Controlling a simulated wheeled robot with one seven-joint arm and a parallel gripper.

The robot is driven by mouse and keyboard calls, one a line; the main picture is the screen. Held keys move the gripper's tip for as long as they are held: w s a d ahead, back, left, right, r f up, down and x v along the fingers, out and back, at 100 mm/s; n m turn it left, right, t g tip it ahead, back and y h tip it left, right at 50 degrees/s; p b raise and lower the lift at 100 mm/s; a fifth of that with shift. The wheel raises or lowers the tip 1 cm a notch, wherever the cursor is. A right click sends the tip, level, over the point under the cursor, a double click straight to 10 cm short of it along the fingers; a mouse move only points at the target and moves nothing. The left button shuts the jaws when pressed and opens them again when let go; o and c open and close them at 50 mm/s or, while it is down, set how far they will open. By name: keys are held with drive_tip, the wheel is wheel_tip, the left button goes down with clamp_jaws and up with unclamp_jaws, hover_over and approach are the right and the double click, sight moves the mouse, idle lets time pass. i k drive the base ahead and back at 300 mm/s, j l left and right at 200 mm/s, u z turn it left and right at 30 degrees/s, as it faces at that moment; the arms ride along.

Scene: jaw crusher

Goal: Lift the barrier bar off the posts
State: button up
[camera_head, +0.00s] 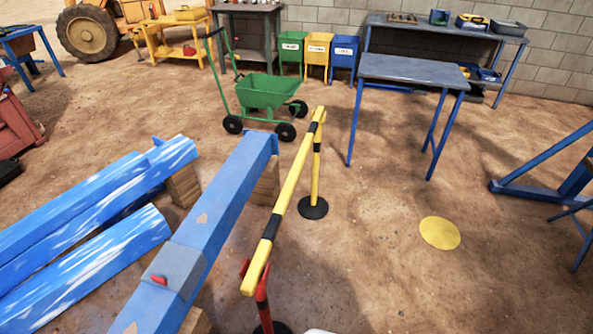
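The barrier bar (291,190) is long and yellow with black bands. It runs from the lower middle of the picture up to the right and lies across the tops of two posts. The far post (316,178) is yellow with a black band near its top, upright on a round black base. The near post (263,306) is red, under the bar's near end, and its dark base is partly cut off by the bottom edge. My gripper is not in view; a small white shape at the bottom edge is too cut off to identify.
A blue beam (215,205) on wooden blocks runs close along the bar's left side. A green cart (266,92) stands beyond the far end. A grey-topped table (412,71) with blue legs is at the back right. Open dirt floor with a yellow disc (440,233) lies right.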

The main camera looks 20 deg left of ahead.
sight(248, 287)
drive_tip(key=i+u, duration=0.1)
drive_tip(key=u, duration=0.6)
drive_tip(key=i+l+u, duration=0.45)
drive_tip(key=l+u, duration=0.25)
drive_tip(key=i+l+u, duration=0.2)
drive_tip(key=l+u, duration=0.15)
drive_tip(key=i+l, duration=0.1)
drive_tip(key=l, duration=0.25)
drive_tip(key=i+l, duration=0.1)
drive_tip(key=l, duration=0.25)
drive_tip(key=i+l, duration=0.1)
drive_tip(key=l, duration=0.3)
drive_tip(key=u, duration=0.05)
